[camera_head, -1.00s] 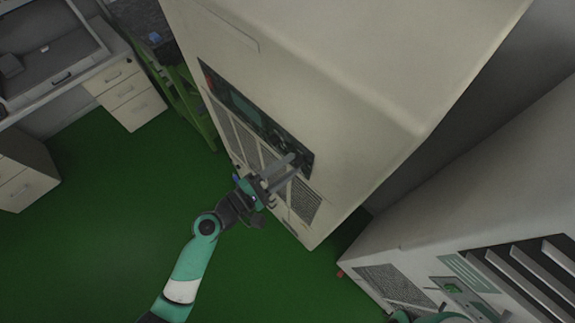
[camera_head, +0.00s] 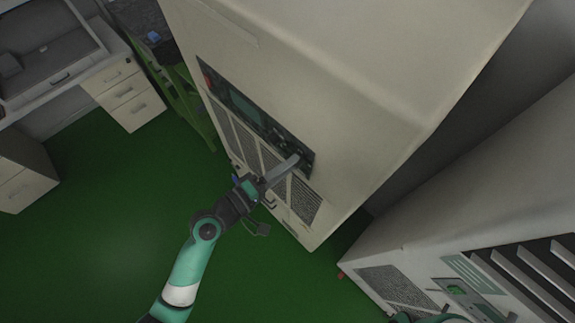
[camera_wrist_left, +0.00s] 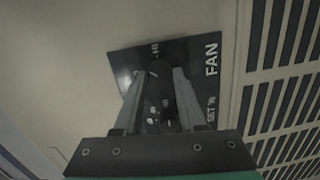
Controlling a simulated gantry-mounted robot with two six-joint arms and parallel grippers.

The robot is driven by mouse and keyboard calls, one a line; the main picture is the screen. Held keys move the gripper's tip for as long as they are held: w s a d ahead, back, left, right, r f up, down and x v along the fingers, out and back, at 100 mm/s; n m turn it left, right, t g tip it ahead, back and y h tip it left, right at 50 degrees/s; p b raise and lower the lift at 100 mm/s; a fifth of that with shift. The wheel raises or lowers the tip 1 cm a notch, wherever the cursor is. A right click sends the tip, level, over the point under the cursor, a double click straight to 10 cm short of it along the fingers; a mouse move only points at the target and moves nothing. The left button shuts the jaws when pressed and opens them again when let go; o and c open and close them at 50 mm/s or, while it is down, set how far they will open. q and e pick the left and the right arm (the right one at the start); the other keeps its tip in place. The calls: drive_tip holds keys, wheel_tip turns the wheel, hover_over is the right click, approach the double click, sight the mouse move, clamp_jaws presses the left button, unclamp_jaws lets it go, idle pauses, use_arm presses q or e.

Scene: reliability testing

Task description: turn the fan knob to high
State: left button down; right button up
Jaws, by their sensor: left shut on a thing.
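The fan knob (camera_wrist_left: 160,68) is a small dark round knob on a black panel plate (camera_wrist_left: 203,55) lettered "FAN" and "SET %" in the left wrist view. A small mark that looks like "HI" stands just beyond the knob. My left gripper (camera_wrist_left: 160,76) is shut on the knob, one finger on each side. In the head view the left gripper (camera_head: 297,159) reaches the lower right end of the control panel (camera_head: 240,106) on the large beige cabinet (camera_head: 320,75). There its fingers hide the knob. The knob's exact pointer direction cannot be told.
Vent grilles (camera_head: 304,200) lie below the panel, close to the left gripper. A second beige cabinet (camera_head: 430,240) stands at the lower right, with a teal part of my right arm at the bottom edge. Drawers (camera_head: 130,97) stand far left. Green floor is open at left.

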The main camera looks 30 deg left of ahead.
use_arm(q)
drive_tip(key=shift+d+m+y+b, duration=0.1)
drive_tip(key=shift+m+y+b, duration=0.4)
drive_tip(key=shift+m, duration=1.8)
drive_tip(key=shift+m+y+b, duration=0.3)
drive_tip(key=shift+m+b, duration=0.4)
drive_tip(key=shift+m, duration=1.6)
drive_tip(key=shift+c, duration=2.4)
unclamp_jaws()
drive_tip(key=shift+s, duration=0.1)
